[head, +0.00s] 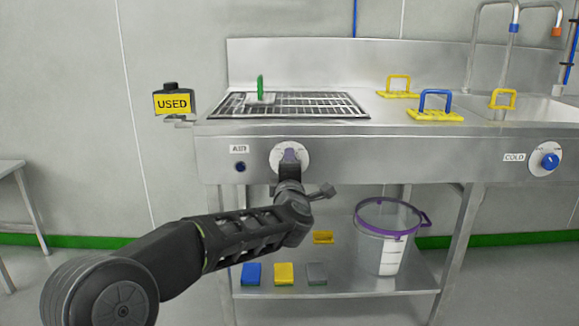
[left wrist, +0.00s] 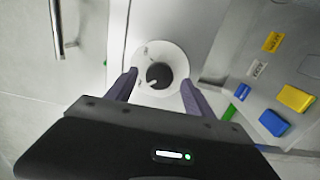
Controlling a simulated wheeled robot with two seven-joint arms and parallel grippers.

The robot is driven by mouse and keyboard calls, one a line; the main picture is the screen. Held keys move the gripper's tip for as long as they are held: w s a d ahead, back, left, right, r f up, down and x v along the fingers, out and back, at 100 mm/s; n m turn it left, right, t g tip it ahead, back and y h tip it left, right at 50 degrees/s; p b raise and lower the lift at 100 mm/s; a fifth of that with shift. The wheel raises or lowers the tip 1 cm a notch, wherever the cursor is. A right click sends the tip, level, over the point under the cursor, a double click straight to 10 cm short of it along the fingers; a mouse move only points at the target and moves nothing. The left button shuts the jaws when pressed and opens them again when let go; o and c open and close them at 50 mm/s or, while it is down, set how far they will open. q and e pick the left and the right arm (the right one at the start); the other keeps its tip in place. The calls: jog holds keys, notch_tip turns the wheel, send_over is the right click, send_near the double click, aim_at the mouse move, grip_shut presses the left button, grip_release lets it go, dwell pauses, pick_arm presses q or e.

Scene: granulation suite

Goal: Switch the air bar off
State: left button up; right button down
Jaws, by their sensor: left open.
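The air control is a round white dial plate (head: 303,152) on the front panel of the steel sink unit, right of the AIR label (head: 239,149). In the left wrist view the white plate (left wrist: 174,53) carries a dark round knob (left wrist: 159,75) with a pale pointer mark. My left gripper (head: 290,156) is in front of the dial and hides most of the knob in the head view. In the left wrist view my left gripper (left wrist: 158,88) is open, with one finger on each side of the knob. Contact cannot be told. My right gripper is not in view.
A dark blue round fitting (head: 240,167) sits under the AIR label. The COLD knob (head: 550,161) is far right. A USED box (head: 173,101) stands at the left end. The lower shelf (head: 345,285) holds a clear bucket (head: 385,255) and coloured blocks. A grate (head: 320,104) is above.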

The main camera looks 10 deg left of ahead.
pick_arm(q)
jog(key=v, duration=0.6)
jog(key=shift+p, duration=0.4)
